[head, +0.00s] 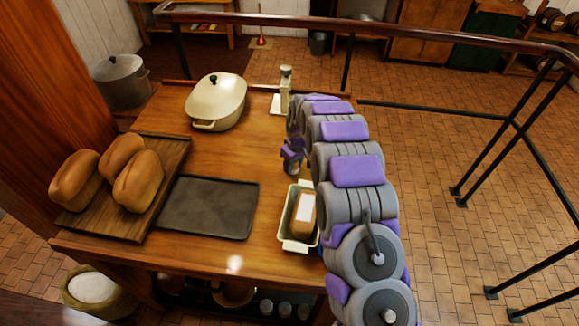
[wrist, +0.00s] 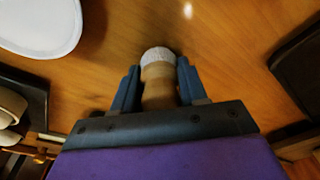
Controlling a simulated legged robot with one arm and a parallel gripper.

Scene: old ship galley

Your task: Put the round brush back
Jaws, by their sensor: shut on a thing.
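The round brush (wrist: 158,75) shows in the wrist view, with pale round bristles and a light wooden handle. My gripper (wrist: 158,88) is shut on its handle, one dark finger on each side, and the bristles stick out past the fingertips. In the head view my gripper (head: 292,156) is over the right side of the wooden table (head: 225,165), and the brush cannot be made out there. A cream upright stand (head: 284,92) with a flat base is behind my gripper. A cream tray (head: 287,240) with a brown, white-topped block (head: 304,212) is in front of it.
A dark flat tray (head: 208,207) lies mid-table, beside a board (head: 140,190) with several loaves. A cream lidded pot (head: 216,101) stands at the back. A rail (head: 370,26) runs behind the table. Bare wood shows between pot and dark tray.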

